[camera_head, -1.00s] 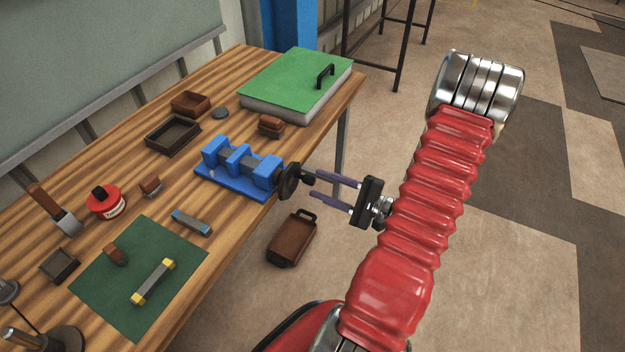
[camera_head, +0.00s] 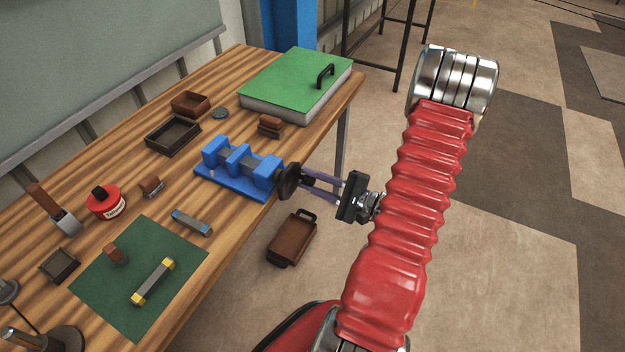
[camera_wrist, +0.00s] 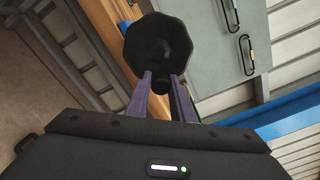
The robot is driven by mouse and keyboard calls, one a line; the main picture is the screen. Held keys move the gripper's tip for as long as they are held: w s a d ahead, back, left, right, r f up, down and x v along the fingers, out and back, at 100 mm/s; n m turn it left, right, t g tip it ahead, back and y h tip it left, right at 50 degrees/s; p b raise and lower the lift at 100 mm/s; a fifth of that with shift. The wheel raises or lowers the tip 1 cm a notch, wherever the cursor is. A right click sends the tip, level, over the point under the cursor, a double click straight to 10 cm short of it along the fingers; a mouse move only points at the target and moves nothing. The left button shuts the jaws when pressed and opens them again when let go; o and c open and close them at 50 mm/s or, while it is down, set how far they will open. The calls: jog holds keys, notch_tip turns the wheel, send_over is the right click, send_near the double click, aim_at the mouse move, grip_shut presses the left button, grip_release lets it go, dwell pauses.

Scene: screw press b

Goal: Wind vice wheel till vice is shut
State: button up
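The blue vice (camera_head: 232,181) is fixed near the table's right edge, its blue jaw blocks standing apart with grey parts between them. Its dark wheel (camera_head: 289,181) faces the table's edge and shows as a black many-sided disc in the wrist view (camera_wrist: 157,45). A dark knob (camera_wrist: 158,82) stands out from the wheel, at its lower side in the wrist view. My gripper (camera_head: 306,179) reaches in from the right, its purple fingers on either side of the knob and seemingly closed on it; the fingertips also show in the wrist view (camera_wrist: 160,77).
A green mat (camera_head: 120,270) with a yellow-ended bar, a red tin (camera_head: 105,203), trays and small blocks lie to the left. A green-topped box (camera_head: 297,80) stands behind. A brown case (camera_head: 291,238) is below the table edge. The floor at right is open.

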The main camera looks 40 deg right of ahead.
jog(key=c, duration=0.4)
jog(key=shift+d, duration=0.2)
grip_shut()
jog(key=shift+a, duration=0.15)
jog(key=shift+f, duration=0.1)
